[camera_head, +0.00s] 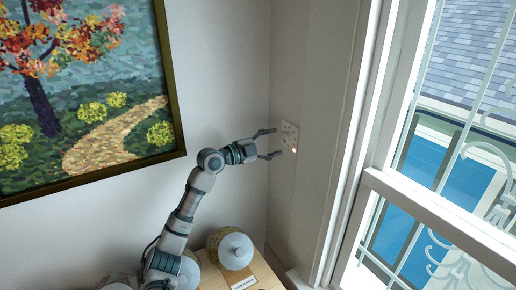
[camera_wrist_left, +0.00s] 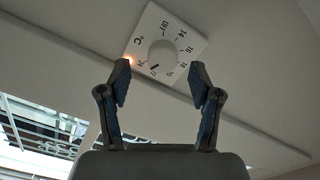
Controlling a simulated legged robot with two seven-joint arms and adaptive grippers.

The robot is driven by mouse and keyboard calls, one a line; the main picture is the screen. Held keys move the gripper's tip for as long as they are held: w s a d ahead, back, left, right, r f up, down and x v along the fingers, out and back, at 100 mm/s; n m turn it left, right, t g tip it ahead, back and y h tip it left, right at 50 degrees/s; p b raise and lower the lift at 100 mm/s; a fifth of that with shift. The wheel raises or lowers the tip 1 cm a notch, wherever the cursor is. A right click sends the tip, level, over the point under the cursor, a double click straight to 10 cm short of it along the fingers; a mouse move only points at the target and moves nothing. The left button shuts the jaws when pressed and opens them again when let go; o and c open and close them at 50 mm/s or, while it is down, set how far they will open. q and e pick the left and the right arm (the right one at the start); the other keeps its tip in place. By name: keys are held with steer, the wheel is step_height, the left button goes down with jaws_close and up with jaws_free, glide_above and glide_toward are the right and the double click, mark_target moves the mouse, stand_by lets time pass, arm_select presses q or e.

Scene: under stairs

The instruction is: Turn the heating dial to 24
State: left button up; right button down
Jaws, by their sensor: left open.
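The heating dial (camera_wrist_left: 162,52) is a round grey knob on a white square plate with OFF, °C and a number scale. A dark mark at its lower edge lies near the 22, though the small print is hard to read. An orange light glows by the 24. In the head view the dial plate (camera_head: 289,133) is on the wall beside the window. My left gripper (camera_head: 277,143) is open in front of it. In the wrist view the fingers of my left gripper (camera_wrist_left: 161,78) stand apart, below and either side of the knob, with nothing between them. My right gripper is not in view.
A framed landscape painting (camera_head: 85,90) hangs on the left wall. The window frame (camera_head: 345,130) is right of the dial. The wall around the dial is clear.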

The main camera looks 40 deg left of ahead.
mark_target(283, 139)
arm_select(q)
steer(key=v, duration=0.8)
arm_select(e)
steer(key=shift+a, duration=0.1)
arm_select(q)
steer(key=shift+a+f, duration=0.1)
steer(key=s+a+n+b, duration=0.25)
steer(key=s+n, duration=0.25)
steer(key=n, duration=0.7)
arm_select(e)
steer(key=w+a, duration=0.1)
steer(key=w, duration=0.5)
arm_select(q)
steer(key=p+x, duration=0.5)
steer(key=x, duration=1.2)
steer(key=shift+w+d, duration=0.1)
steer(key=shift+d, duration=0.2)
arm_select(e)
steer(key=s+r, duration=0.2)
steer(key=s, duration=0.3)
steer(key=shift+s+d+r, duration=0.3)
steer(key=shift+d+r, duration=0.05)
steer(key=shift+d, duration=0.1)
